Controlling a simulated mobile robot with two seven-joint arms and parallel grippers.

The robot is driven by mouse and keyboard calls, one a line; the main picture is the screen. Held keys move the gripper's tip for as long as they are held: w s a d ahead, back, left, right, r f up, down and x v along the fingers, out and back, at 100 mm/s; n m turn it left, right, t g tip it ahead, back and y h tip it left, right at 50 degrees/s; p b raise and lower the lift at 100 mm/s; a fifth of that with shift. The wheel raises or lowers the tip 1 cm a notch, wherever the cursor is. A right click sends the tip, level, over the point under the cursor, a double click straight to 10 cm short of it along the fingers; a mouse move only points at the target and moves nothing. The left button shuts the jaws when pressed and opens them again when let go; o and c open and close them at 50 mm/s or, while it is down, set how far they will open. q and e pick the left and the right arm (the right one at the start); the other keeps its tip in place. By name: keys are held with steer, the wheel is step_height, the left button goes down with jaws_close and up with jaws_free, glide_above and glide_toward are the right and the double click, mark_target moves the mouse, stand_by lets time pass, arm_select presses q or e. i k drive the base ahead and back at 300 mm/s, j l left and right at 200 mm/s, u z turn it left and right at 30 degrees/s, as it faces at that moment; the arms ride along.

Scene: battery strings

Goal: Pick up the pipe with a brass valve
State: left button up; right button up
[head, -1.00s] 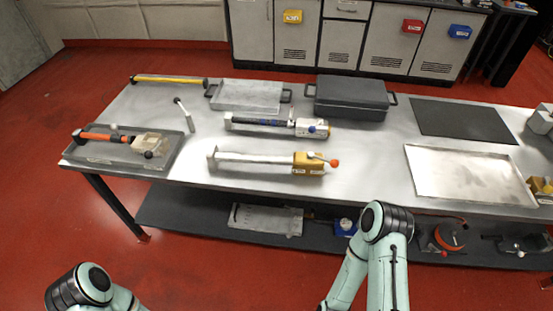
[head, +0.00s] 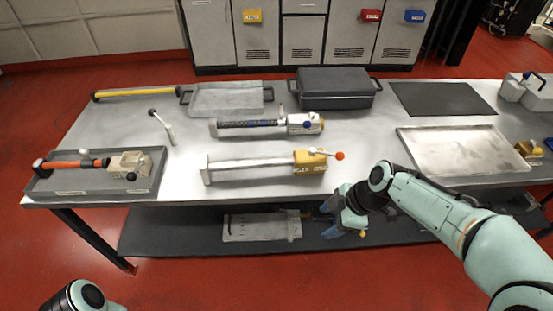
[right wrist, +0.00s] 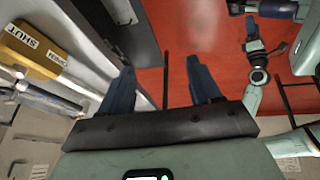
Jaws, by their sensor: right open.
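The pipe with a brass valve lies across the middle of the table in the head view. It has a silver pipe (head: 250,168), a yellow-brass valve block (head: 309,163) and a lever with a red ball (head: 340,155) pointing right. The brass block also shows at the left of the right wrist view (right wrist: 30,48), lettered SHUT. My right gripper (head: 335,224) is low in front of the table's near edge, to the right of and nearer than the valve, touching nothing that I can see. Its blue fingers are apart and empty in the right wrist view (right wrist: 162,88).
Behind lies a dark pipe with a white valve (head: 303,123). A grey tray (head: 85,187) at left holds an orange pipe. A metal tray (head: 462,150) is at right, a dark case (head: 337,92) behind. A lower shelf (head: 180,237) lies under the table (head: 185,180).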

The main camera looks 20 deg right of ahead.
mark_target(302, 164)
steer(key=i, duration=0.85)
